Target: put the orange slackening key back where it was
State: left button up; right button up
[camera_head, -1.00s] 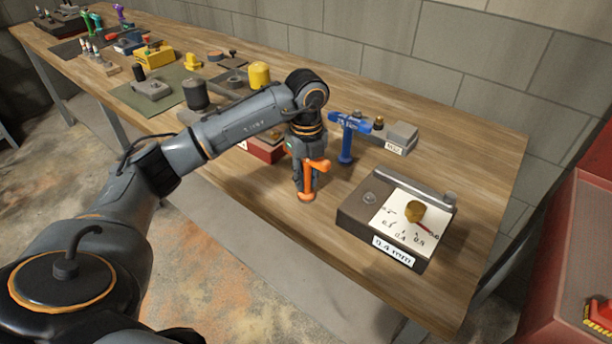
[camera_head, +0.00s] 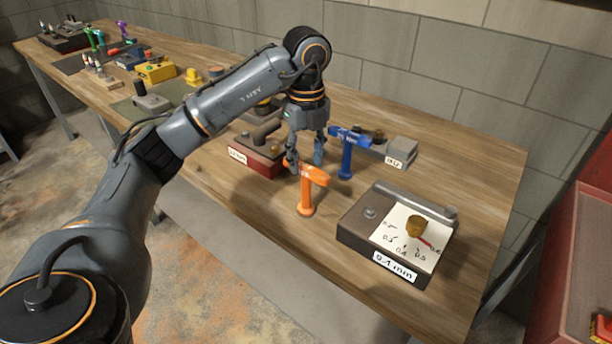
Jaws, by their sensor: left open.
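The orange slackening key (camera_head: 306,195) stands upright on the wooden bench, with its crosspiece at the top. It is in front of the red-based block and left of the dial block. My left gripper (camera_head: 305,165) points down just above and behind the key. Its two fingers are open and apart, with nothing seen between them. The left fingertip overlaps the key's top in the picture; I cannot tell if they touch. My right gripper is not in view.
A blue key (camera_head: 347,155) stands close right of my gripper, by a grey labelled block (camera_head: 401,150). A red-based block (camera_head: 256,155) is at left. The bench (camera_head: 255,198) is clear in front.

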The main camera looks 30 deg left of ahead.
pick_arm(q)
jog(key=shift+r, duration=1.2)
